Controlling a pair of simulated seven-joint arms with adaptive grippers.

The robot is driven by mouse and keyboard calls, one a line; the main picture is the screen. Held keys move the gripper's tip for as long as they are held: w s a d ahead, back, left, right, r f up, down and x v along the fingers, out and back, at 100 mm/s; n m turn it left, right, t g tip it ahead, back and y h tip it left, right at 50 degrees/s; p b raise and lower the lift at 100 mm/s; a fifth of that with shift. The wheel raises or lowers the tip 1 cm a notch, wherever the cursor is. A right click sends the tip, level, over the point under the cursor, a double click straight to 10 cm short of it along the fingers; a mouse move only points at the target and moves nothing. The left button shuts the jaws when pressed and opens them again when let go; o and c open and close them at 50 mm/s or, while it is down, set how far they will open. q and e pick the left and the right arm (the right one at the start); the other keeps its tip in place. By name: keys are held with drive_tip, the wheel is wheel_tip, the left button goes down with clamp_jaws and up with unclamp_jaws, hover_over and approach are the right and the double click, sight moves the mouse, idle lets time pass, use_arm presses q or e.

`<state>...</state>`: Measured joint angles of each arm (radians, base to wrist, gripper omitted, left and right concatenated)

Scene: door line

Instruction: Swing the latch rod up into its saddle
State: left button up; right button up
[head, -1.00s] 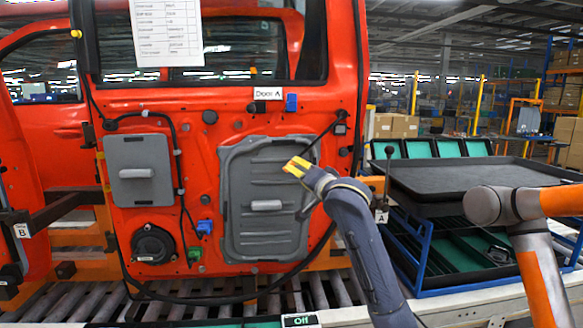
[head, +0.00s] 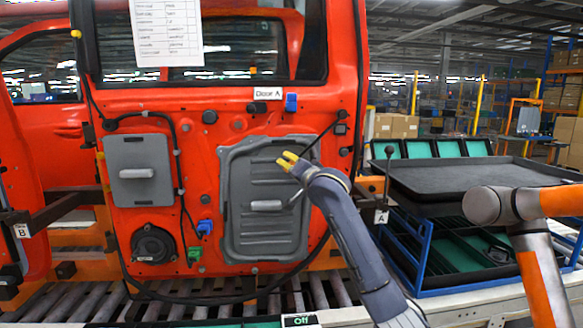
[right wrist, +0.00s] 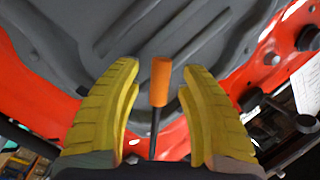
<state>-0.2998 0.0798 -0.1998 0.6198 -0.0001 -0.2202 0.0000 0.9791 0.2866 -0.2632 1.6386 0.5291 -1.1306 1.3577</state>
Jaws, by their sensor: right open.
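The latch rod (right wrist: 160,82) has an orange grip on a thin dark shaft. In the right wrist view it lies between my two yellow fingers, with a gap on each side. In the head view a thin dark rod (head: 323,137) slants across the upper right of the grey door panel, and its lower end is hidden near my fingers. My right gripper (head: 287,160) is open in front of that panel; its fingers also show in the right wrist view (right wrist: 160,88). I cannot make out the saddle clearly. My left gripper is not in view.
The red door (head: 215,105) carries the large grey panel (head: 270,225), a smaller grey panel (head: 140,185) and a dark cable. A black tray (head: 480,178) on a blue rack stands at the right. Rollers (head: 70,300) run below the door.

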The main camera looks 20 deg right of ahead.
clamp_jaws()
drive_tip(key=shift+r, duration=0.1)
idle(0.3)
